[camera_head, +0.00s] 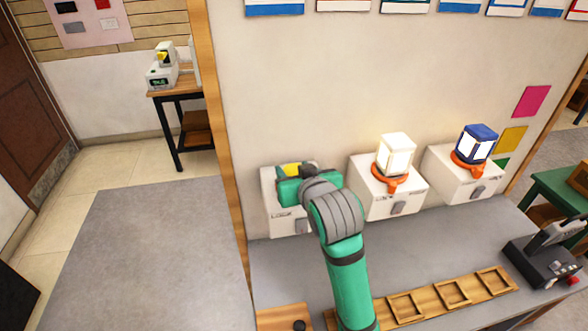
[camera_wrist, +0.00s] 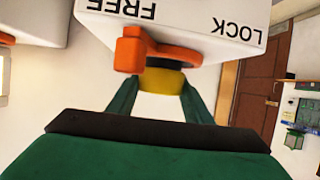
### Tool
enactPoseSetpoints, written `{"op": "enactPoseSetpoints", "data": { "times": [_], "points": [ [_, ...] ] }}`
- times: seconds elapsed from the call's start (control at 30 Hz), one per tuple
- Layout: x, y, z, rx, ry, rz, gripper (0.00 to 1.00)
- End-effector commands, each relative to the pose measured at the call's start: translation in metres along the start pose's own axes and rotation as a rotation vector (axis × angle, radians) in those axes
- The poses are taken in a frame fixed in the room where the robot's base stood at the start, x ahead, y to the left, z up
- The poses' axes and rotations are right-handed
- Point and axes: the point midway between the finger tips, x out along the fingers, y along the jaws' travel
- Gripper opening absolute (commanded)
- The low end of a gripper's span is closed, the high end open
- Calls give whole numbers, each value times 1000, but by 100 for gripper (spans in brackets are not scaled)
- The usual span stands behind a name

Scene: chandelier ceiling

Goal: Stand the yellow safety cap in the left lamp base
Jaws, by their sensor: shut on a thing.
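The left lamp base (camera_head: 285,224) is a white box on the counter by the wall, partly hidden by my arm. In the wrist view its white face (camera_wrist: 190,20) carries the words LOCK and FREE, with an orange collar and lever (camera_wrist: 130,50). The yellow safety cap (camera_wrist: 168,82) is between my green fingers, right against the orange collar; how deep it sits in the base I cannot tell. A bit of yellow cap (camera_head: 291,168) also shows behind my gripper (camera_head: 296,183) in the head view. My gripper (camera_wrist: 162,98) is shut on the cap.
A middle base (camera_head: 385,200) holds a lit white lamp (camera_head: 396,155), and a right base (camera_head: 465,185) holds a blue-framed lamp (camera_head: 476,144). Wooden frames (camera_head: 452,294) line the counter's front. A dark device (camera_head: 548,255) stands at the right. Grey counter (camera_head: 420,250) between them is clear.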

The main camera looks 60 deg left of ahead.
Motion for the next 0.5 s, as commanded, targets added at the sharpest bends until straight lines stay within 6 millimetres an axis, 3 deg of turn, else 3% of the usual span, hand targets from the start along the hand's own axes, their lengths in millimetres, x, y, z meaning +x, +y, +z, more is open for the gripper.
{"op": "enactPoseSetpoints", "data": {
  "times": [0.37,0.4,0.5],
  "points": [
    [2,0,4,0,0,0,24],
    [2,0,4,-1,1,0,50],
    [2,0,4,-1,0,0,67]
  ]
}}
